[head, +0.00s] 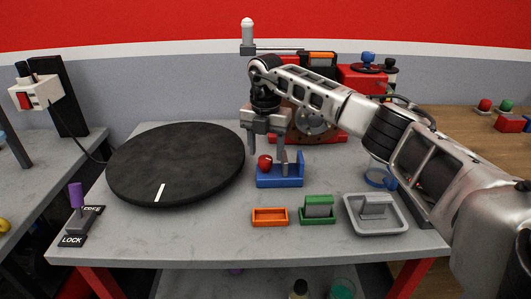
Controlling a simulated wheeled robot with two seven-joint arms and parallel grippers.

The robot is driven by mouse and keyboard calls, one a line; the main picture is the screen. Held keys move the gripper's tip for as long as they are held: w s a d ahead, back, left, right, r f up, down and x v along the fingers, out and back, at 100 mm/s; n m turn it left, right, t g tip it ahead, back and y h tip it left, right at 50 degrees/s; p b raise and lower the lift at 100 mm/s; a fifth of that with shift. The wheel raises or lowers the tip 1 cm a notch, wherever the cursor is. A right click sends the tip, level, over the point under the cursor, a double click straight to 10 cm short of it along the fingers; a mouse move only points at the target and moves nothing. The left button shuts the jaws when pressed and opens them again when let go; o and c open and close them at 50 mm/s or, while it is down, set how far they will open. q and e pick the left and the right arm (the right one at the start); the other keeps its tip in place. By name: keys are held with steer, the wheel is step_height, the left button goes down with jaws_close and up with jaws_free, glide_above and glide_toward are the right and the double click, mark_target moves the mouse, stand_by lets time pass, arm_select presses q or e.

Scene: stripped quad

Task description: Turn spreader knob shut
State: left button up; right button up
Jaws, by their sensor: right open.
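A red round knob (265,162) sits at the left of a small blue fixture (280,182) with a grey upright part, on the grey table. I take this knob to be the spreader knob, but no label confirms it. My right gripper (267,152) points down over the blue fixture, its fingers apart, one to the left of the knob and one to its right. I cannot tell whether either finger touches the knob, and its turn position is unclear. The right arm comes in from the right. My left gripper is out of view.
A black turntable (178,163) fills the table's left, with a purple lever (76,194) by a LOCK label. An orange tray (269,217), a green holder (318,209) and a grey tray (376,213) line the front. A red machine (362,82) stands behind.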

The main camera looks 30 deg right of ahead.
steer(key=shift+f, duration=1)
steer(key=c, duration=1)
